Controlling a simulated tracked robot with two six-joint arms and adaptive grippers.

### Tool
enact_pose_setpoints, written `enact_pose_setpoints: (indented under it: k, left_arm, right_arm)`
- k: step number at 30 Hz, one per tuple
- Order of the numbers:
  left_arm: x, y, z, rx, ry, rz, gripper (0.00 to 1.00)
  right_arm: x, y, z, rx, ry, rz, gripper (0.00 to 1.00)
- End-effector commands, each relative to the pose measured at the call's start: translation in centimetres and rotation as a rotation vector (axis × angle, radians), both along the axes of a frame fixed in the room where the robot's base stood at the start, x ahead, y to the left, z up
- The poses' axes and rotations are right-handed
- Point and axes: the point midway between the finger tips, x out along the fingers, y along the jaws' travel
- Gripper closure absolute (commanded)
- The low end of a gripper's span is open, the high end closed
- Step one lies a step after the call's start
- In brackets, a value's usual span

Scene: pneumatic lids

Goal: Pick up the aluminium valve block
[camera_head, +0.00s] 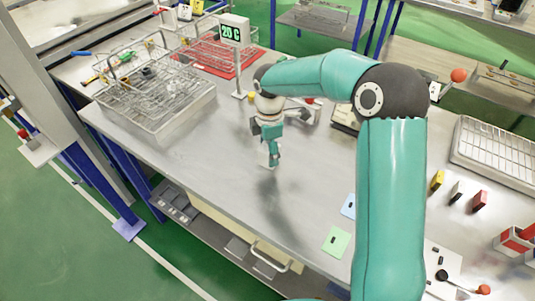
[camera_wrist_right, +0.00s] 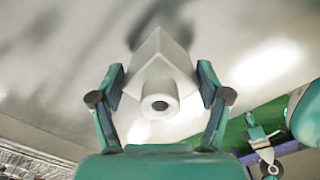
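The valve block (camera_wrist_right: 160,72) is a pale grey body with a round port facing the camera in the right wrist view. My right gripper (camera_wrist_right: 160,75) has one finger on each side of it, very close to its sides. I cannot tell whether the pads press on it. In the head view my right gripper (camera_head: 269,160) points down low over the middle of the bench, and the block is mostly hidden there by the fingers.
A wire basket (camera_head: 155,105) stands at the left, with a red tray (camera_head: 217,55) behind it. A post with a "20 C" display (camera_head: 232,31) is just behind my right gripper. Coloured cards (camera_head: 336,242) lie near the front edge. The bench left of my gripper is clear.

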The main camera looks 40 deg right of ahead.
Motion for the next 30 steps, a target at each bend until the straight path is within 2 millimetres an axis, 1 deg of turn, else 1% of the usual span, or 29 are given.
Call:
enact_pose_setpoints:
  k: [1, 8, 9, 10, 17, 22, 26, 30]
  left_arm:
    - [0.0, 0.0, 0.0, 0.000, 0.000, 0.000, 0.22]
    - [0.0, 0.0, 0.0, 0.000, 0.000, 0.000, 0.22]
    - [0.0, 0.0, 0.0, 0.000, 0.000, 0.000, 0.22]
    - [0.0, 0.0, 0.0, 0.000, 0.000, 0.000, 0.22]
    - [0.0, 0.0, 0.0, 0.000, 0.000, 0.000, 0.22]
    - [0.0, 0.0, -0.1, 0.000, 0.000, 0.000, 0.22]
    - [0.0, 0.0, -0.2, 0.000, 0.000, 0.000, 0.22]
    - [0.0, 0.0, -0.4, 0.000, 0.000, 0.000, 0.22]
  right_arm:
    - [-0.1, 0.0, 0.0, 0.001, 0.002, 0.001, 0.42]
    - [0.0, 0.1, 0.0, 0.001, 0.003, 0.001, 0.80]
    - [0.0, 0.1, 0.1, 0.000, 0.001, 0.001, 0.87]
    - [0.0, 0.1, 0.1, 0.000, 0.001, 0.001, 0.89]
    - [0.0, 0.1, 0.1, 0.000, 0.001, 0.002, 0.89]
    - [0.1, 0.1, 0.9, 0.000, -0.001, 0.002, 0.89]
    - [0.1, 0.1, 2.2, 0.000, -0.002, 0.002, 0.89]
    - [0.2, 0.1, 4.6, -0.001, -0.005, 0.002, 0.89]
